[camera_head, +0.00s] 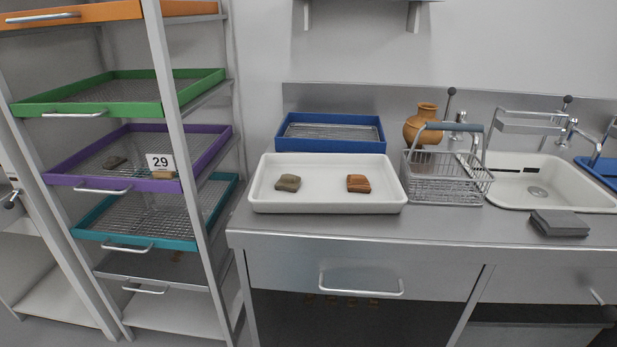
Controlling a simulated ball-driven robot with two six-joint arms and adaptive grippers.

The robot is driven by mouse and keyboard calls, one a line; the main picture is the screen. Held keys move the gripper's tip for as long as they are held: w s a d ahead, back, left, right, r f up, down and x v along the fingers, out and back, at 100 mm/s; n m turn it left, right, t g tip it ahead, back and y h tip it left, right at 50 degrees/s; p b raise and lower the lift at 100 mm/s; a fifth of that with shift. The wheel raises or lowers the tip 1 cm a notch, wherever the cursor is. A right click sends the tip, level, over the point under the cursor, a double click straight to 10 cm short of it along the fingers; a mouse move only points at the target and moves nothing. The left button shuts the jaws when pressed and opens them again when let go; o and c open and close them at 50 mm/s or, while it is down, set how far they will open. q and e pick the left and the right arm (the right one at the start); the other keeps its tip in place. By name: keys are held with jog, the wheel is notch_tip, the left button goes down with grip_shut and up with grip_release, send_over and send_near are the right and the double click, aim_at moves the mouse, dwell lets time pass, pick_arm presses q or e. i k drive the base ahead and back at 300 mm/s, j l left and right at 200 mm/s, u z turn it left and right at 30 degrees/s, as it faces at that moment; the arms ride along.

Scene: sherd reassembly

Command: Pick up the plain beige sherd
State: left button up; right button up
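A white tray (328,203) on the counter holds two sherds, set apart. The left one is a dull grey-brown sherd (288,183); the right one is an orange-brown sherd (358,184) with darker markings. In the purple rack tray (83,177) lies a dark brown sherd (115,162). A small tan piece (165,175) is at that tray's front edge, below a "29" card (160,161); I cannot tell whether it is a sherd or the card's holder. No sherd is clearly plain beige. Neither of my grippers is in view.
A blue tray (332,145) stands behind the white tray. A wire basket (447,191) and orange jug (412,130) stand to its right, before the sink (537,188). Dark grey folded cloths or slabs (559,225) lie at the right. The rack also holds a green tray (117,109) and teal tray (119,236).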

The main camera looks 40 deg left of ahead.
aim_at(287, 183)
jog(key=u, duration=1.25)
